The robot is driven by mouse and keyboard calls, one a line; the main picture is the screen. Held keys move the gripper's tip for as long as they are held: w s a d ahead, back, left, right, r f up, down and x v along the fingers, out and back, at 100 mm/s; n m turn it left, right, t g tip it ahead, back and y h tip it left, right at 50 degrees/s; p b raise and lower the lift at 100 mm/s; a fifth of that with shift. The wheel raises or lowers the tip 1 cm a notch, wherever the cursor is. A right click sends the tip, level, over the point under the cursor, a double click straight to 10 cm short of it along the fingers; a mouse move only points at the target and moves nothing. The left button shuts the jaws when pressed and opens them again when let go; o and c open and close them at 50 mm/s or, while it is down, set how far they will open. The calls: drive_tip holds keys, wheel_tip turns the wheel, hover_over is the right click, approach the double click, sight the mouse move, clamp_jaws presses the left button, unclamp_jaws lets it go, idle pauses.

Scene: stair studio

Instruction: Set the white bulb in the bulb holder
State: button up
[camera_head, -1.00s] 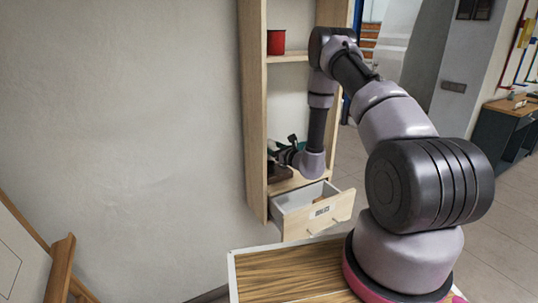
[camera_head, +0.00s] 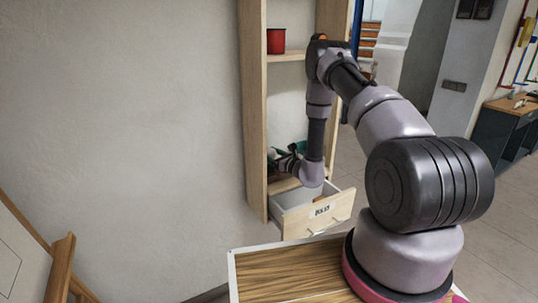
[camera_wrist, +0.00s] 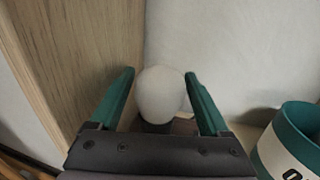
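The white bulb (camera_wrist: 160,92) stands between the two teal fingers of my gripper (camera_wrist: 159,76) in the wrist view. Narrow gaps show on both sides of it, so my gripper looks open around it. Below the bulb is a dark collar (camera_wrist: 157,127) with some brown surface beside it. This may be the bulb holder, but my gripper's palm hides most of it, and I cannot tell whether the bulb is seated. In the head view my gripper (camera_head: 274,160) is inside the lower shelf bay; the bulb cannot be made out there.
A teal and white cup (camera_wrist: 290,140) stands to the right of my gripper, close to a pale wall. A wooden side panel (camera_wrist: 85,50) rises close on the left. Below the bay an open drawer (camera_head: 317,214) juts out. A red mug (camera_head: 276,41) sits one shelf higher.

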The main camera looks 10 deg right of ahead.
drive_tip(key=shift+s+d+r, duration=0.15)
drive_tip(key=v, duration=1.1)
drive_tip(key=shift+s, duration=0.3)
drive_tip(key=shift+d, duration=0.15)
